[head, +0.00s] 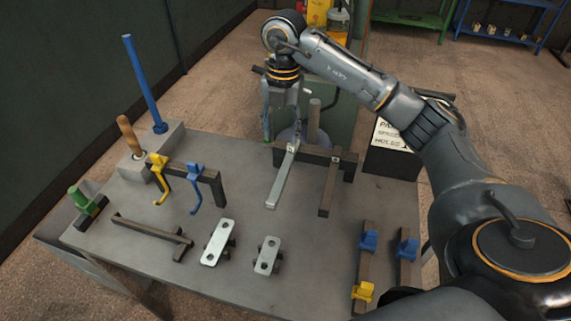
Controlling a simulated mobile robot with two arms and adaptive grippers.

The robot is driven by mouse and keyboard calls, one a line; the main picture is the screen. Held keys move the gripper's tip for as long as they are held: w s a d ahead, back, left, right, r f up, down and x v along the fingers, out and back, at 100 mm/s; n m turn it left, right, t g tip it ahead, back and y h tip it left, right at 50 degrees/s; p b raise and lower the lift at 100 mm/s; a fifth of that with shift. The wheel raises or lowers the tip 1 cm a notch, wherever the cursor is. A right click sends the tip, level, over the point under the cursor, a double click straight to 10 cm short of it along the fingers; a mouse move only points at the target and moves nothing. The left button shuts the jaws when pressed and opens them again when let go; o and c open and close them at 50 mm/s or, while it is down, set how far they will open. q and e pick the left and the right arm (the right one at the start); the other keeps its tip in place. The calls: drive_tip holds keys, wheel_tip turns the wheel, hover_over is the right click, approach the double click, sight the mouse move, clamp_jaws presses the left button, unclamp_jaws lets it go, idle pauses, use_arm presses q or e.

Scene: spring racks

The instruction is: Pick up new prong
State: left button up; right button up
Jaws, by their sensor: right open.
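A bright silver prong (281,180) slopes toward me from a dark crossbar (312,156) at the back of the table. A darker, brownish prong (329,186) slopes from the same bar to its right. Nothing marks either one as the new prong. My right gripper (282,128) points down behind the crossbar, near the table's back edge. Its fingers are apart, with nothing clearly held between them; the tips are partly hard to make out. My left gripper is not in view.
A grey table (150,215) carries a tall blue rod (144,82), a wooden handle (130,135), yellow and blue hooks, two silver plates (218,243) and dark bars with blue and yellow clips (368,240). A sign (395,138) stands behind.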

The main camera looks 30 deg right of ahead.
sight(286, 165)
drive_tip(key=shift+h, duration=0.3)
drive_tip(key=f, duration=0.2)
drive_tip(key=f+p, duration=0.1)
drive_tip(key=f, duration=0.2)
drive_tip(key=d+f, duration=0.1)
drive_tip(key=f, duration=0.2)
drive_tip(key=shift+s, duration=0.15)
drive_tip(key=f+p, duration=0.2)
drive_tip(key=f, duration=0.2)
drive_tip(key=shift+d+f, duration=0.2)
drive_tip(key=shift+f, duration=0.45)
drive_tip(key=shift+w, duration=0.2)
clamp_jaws()
